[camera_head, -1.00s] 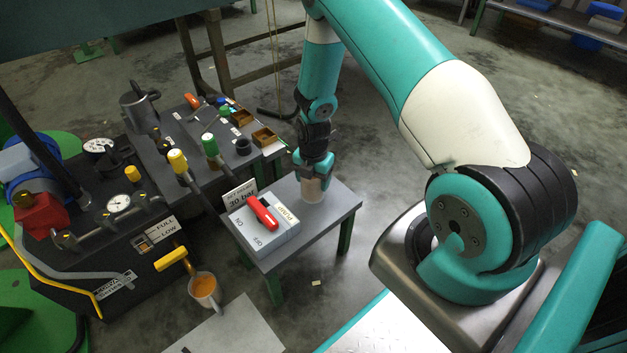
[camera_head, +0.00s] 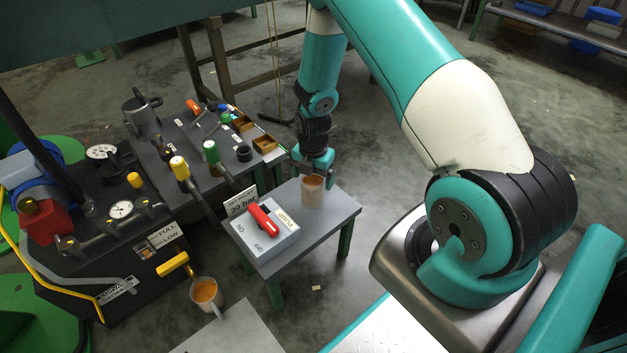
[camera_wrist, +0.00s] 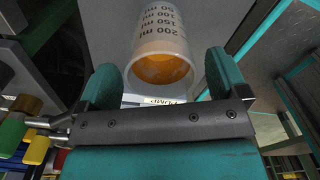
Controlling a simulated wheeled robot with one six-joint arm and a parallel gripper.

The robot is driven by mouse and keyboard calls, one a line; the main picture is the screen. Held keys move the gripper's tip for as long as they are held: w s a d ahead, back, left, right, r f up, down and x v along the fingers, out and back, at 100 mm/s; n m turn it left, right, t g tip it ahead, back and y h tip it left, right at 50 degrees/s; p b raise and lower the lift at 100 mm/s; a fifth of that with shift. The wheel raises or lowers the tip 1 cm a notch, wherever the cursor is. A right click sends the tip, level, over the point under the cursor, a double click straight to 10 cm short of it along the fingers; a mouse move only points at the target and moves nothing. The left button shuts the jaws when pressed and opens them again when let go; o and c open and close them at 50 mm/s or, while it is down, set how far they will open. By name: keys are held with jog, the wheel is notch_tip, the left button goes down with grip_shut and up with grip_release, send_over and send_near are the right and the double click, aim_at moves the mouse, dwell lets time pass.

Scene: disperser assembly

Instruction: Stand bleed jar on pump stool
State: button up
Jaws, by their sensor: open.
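The bleed jar (camera_head: 313,192) is a translucent beaker with orange liquid and stands upright on the grey pump stool (camera_head: 325,222), right of the pump control box. In the wrist view the jar (camera_wrist: 162,45) shows its volume marks and its orange contents, with its open rim towards me. My gripper (camera_head: 316,172) is just above and behind the jar. In the wrist view its two teal fingers (camera_wrist: 160,80) are spread wide on either side of the jar's rim, with gaps to it. The gripper is open and holds nothing.
A grey box with a red lever (camera_head: 265,222) and a "30 bar" sign (camera_head: 241,200) take up the stool's left part. A white jug (camera_head: 206,293) with orange liquid hangs or stands under a yellow-handled tap (camera_head: 173,264). A bench with valves (camera_head: 195,150) stands behind left.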

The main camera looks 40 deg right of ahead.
jog(key=a+r+m+p, duration=0.1)
jog(key=a+r, duration=0.2)
jog(key=r, duration=0.4)
jog(key=a+r+m+y+p, duration=0.1)
jog(key=a+r+m, duration=0.15)
jog(key=r, duration=0.35)
jog(key=a+r+m, duration=0.1)
jog(key=a+r, duration=0.2)
jog(key=r, duration=0.4)
jog(key=s+a+r+m+y, duration=0.1)
jog(key=s+a+r+m, duration=0.4)
jog(key=s+a+r, duration=0.2)
jog(key=s+a+r+m+y, duration=0.2)
jog(key=s+a+r+m, duration=0.4)
jog(key=s+r, duration=0.5)
jog(key=s+a, duration=0.1)
jog(key=s, duration=0.3)
jog(key=shift+s+a+r, duration=0.15)
jog(key=shift+s+r, duration=0.05)
jog(key=shift+s, duration=0.05)
notch_tip(320, 180, up, 31)
jog(key=p, duration=3.1)
